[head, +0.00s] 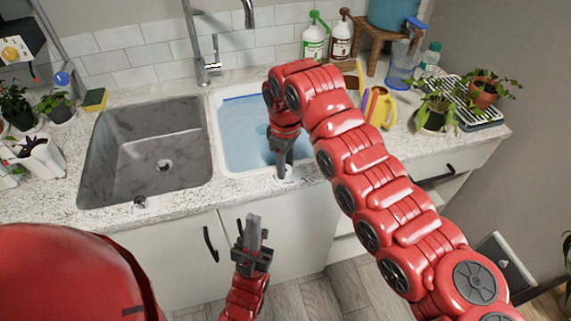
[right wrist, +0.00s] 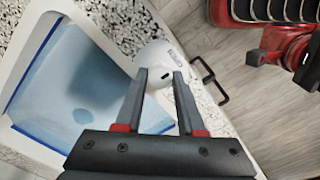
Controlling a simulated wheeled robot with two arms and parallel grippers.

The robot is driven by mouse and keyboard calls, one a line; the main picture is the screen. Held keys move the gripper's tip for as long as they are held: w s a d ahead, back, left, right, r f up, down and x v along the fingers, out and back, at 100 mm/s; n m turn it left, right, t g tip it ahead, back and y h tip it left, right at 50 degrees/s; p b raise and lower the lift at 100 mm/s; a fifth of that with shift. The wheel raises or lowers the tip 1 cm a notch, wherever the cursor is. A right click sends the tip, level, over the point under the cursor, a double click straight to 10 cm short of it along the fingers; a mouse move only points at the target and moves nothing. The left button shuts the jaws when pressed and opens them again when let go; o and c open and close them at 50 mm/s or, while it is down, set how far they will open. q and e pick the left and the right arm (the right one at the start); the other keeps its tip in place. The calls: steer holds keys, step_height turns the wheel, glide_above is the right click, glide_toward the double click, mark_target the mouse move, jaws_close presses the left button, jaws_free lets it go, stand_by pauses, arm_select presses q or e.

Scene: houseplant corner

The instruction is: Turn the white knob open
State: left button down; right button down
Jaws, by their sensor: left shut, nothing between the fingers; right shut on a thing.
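The white knob (right wrist: 152,52) sits on the speckled counter at the front of the water-filled right basin. Dark marking shows on its right side, too small to read surely. My right gripper (right wrist: 160,76) reaches down over it and is shut on it, one finger on each side. In the head view the knob (head: 288,178) is partly hidden behind my right gripper (head: 281,165). My left gripper (head: 252,222) is shut and empty, pointing up in front of the cabinet doors, below the counter edge and apart from the knob.
The right basin (head: 238,103) holds bluish water; the grey left basin (head: 128,183) looks empty. A second small fitting (head: 140,205) sits in front of the left basin. The faucet (head: 197,45) stands behind. Potted plants, bottles and a yellow watering can (head: 380,108) stand on the counter.

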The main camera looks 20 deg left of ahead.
steer(key=c, duration=0.5)
jaws_free()
steer(key=shift+r+p, duration=3.05)
steer(key=shift+r, duration=5.65)
